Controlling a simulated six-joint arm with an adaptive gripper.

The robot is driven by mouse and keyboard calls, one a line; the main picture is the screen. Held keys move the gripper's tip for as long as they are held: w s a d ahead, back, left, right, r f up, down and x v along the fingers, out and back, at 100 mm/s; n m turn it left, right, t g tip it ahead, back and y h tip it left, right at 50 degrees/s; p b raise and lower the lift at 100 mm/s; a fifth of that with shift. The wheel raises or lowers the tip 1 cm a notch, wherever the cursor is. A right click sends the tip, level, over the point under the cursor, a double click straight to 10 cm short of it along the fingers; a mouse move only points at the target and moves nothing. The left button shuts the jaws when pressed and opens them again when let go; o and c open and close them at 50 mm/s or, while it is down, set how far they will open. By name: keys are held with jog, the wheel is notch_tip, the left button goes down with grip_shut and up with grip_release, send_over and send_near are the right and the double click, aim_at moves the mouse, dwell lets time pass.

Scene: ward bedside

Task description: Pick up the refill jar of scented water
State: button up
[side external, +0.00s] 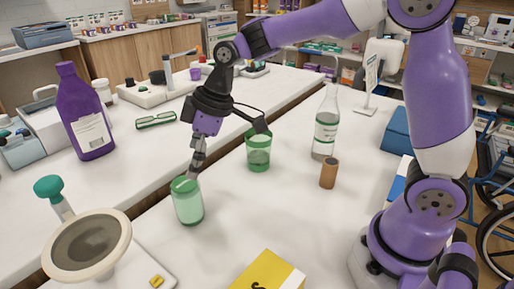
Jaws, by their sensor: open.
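Two small green vessels stand upright on the white counter. A pale green jar (188,203) is at the front, left of the middle, and a darker green, glass-like jar (258,152) is farther back and to the right. I cannot tell which is the refill jar of scented water. My gripper (227,152) is open, its fingers spread wide and nothing between them. One fingertip overlaps the top of the pale green jar and the other overlaps the rim of the darker one; whether either touches is unclear.
A clear bottle (325,133) and a brown cylinder (328,174) stand to the right. A round-topped device (86,247) and yellow box (267,272) are in front. Bare counter lies around the jars.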

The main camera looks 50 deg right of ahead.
aim_at(187, 181)
jog(key=x, duration=0.9)
jog(key=shift+s+a+f, duration=0.2)
jog(key=shift+a, duration=0.1)
jog(key=c, duration=1.4)
